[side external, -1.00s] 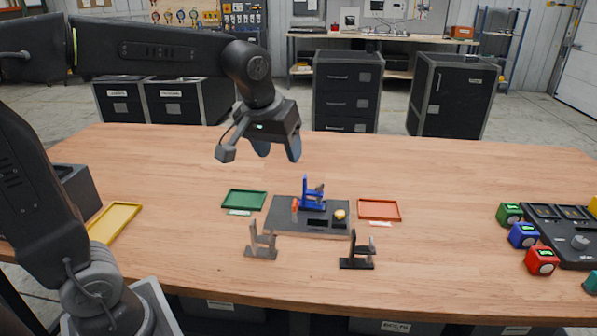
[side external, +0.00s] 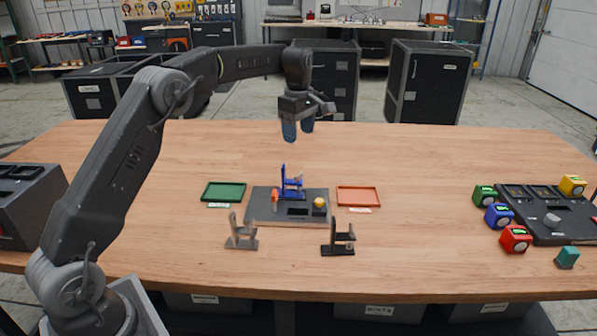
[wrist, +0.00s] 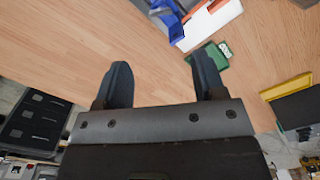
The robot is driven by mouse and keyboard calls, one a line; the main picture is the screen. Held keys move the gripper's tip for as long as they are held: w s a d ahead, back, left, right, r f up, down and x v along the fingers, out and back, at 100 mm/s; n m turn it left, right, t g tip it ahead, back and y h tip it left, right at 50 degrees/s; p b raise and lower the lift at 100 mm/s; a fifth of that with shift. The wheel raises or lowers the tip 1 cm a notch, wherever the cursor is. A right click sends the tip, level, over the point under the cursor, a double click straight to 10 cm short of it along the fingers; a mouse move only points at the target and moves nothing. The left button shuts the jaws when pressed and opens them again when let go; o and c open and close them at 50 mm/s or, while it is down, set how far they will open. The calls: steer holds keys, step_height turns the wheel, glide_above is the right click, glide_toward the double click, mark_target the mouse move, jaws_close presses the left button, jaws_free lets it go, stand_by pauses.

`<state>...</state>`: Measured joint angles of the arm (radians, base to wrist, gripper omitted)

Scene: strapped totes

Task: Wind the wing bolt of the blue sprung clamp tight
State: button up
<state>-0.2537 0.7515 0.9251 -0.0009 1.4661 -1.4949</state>
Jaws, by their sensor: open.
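The blue sprung clamp (side external: 291,184) stands upright on the back part of a dark grey board (side external: 262,214). Its wing bolt is too small to make out. In the wrist view, part of the blue clamp (wrist: 172,24) shows at the top edge, cut off by the frame. My gripper (side external: 298,132) hangs fingers down, high above and behind the clamp, apart from it. Its two dark blue fingers are spread and empty. They also show in the wrist view (wrist: 163,85), with only bare wood between them.
A grey clamp (side external: 241,233) and a black clamp (side external: 338,238) stand in front of the board. A green tray (side external: 223,191) and an orange-red tray (side external: 358,196) flank it. The board carries an orange piece (side external: 275,199) and a yellow knob (side external: 319,203). Coloured cubes lie far right.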

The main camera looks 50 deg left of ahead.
mark_target(299, 176)
step_height(299, 176, down, 12)
steer(key=shift+f, duration=0.25)
stand_by(0.3)
steer(key=c, duration=0.9)
